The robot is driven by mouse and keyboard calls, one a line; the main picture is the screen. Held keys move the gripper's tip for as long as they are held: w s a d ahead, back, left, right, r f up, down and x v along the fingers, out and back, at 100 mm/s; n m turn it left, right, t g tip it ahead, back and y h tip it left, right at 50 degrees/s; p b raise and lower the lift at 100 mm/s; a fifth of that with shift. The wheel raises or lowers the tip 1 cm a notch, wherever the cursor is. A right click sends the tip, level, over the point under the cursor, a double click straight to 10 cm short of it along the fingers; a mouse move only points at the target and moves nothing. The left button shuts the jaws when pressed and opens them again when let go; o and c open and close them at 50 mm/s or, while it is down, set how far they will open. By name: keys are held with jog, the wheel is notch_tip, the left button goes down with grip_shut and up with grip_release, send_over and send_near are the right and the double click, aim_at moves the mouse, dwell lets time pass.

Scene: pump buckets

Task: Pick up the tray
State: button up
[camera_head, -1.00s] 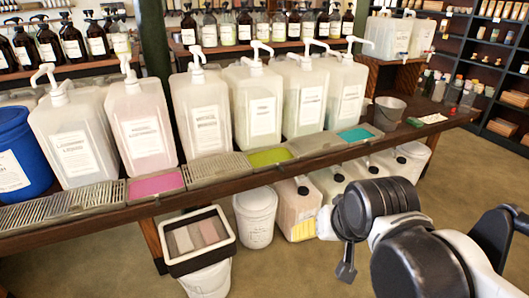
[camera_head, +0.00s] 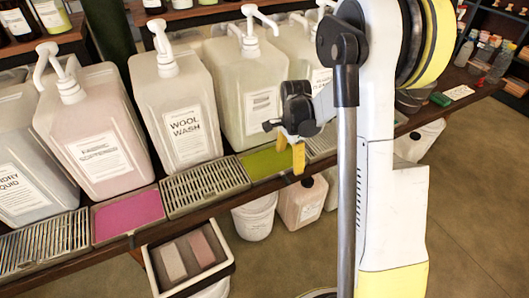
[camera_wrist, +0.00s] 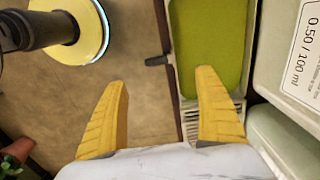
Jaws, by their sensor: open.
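Several shallow trays line the shelf's front edge; the frames do not settle which one the task means. A green-filled tray (camera_head: 262,165) lies below the pump containers, and its green surface (camera_wrist: 207,40) shows at the top of the wrist view. A pink-filled tray (camera_head: 128,215) is further left. A dark tray with a pale rim (camera_head: 232,266) holds two bars on a bucket below. My gripper (camera_head: 291,158) is open and empty at the green tray's front edge. In the wrist view, my fingers (camera_wrist: 163,95) straddle the shelf edge; the right one covers part of the tray's near end.
Large pump containers (camera_head: 180,115) stand close behind the trays. A slatted tray (camera_head: 205,187) adjoins the green one on the left. Lidded buckets (camera_head: 256,215) stand beneath the shelf. Open floor (camera_head: 470,200) lies to the right. My arm hides part of the shelf.

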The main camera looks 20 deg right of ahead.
jog(key=b, duration=0.2)
send_over(286, 177)
jog(key=f, duration=0.4)
jog(key=shift+s+d+f, duration=0.25)
jog(key=f+b, duration=0.1)
jog(key=f, duration=0.1)
jog(key=f+b, duration=0.2)
jog(key=f, duration=0.1)
jog(key=shift+w+a+f, duration=0.2)
jog(key=shift+a+f, duration=0.1)
jog(key=shift+f, duration=0.05)
jog(key=shift+r, duration=0.1)
jog(key=c, duration=1.4)
